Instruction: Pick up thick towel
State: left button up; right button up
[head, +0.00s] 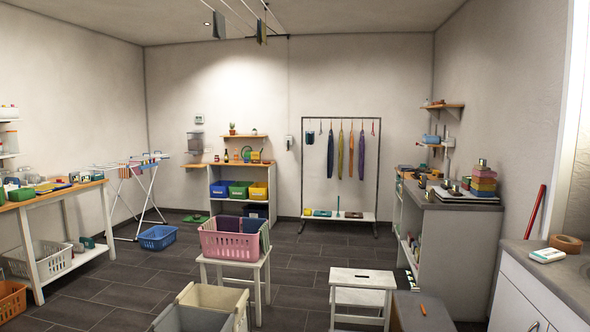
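I cannot tell which thing is the thick towel. Cloth-like pieces hang over the edge of a pink basket (228,245) on a white stool (236,267) in the middle of the room. A folded-looking coloured stack (484,180) sits on the right counter, but its material is unclear. Small cloths (261,32) hang from the ceiling lines, and a drying rack (138,190) at the left carries a few coloured items. Neither of my grippers is in view.
Large bins (212,300) stand in front at bottom centre, with a white step stool (362,290) to their right. A blue basket (158,237) sits on the floor by the rack. A long workbench (55,192) lines the left. Open tiled floor lies behind the stools.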

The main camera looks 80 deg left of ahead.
aim_at(84, 178)
jog(key=u, duration=4)
jog(key=i+j+u, duration=0.5)
jog(key=j, duration=0.25)
jog(key=i+j+u, duration=0.5)
jog(key=j, duration=0.15)
jog(key=i+j+u, duration=0.35)
jog(key=i+u, duration=0.15)
jog(key=i+z, duration=0.25)
jog(key=i, duration=0.25)
jog(key=i+z, duration=0.25)
jog(key=i, duration=0.25)
jog(key=i+j+z, duration=0.25)
jog(key=i, duration=0.25)
jog(key=i+j+z, duration=0.25)
jog(key=i, duration=0.25)
jog(key=i+l+z, duration=0.35)
jog(key=i, duration=0.45)
jog(key=i+z, duration=0.35)
jog(key=i, duration=0.4)
jog(key=i+j+z, duration=0.2)
jog(key=i+z, duration=0.2)
jog(key=i, duration=0.4)
jog(key=i+z, duration=0.1)
jog(key=i, duration=2)
jog(key=i+l+u, duration=0.2)
jog(key=i, duration=0.45)
jog(key=j, duration=0.1)
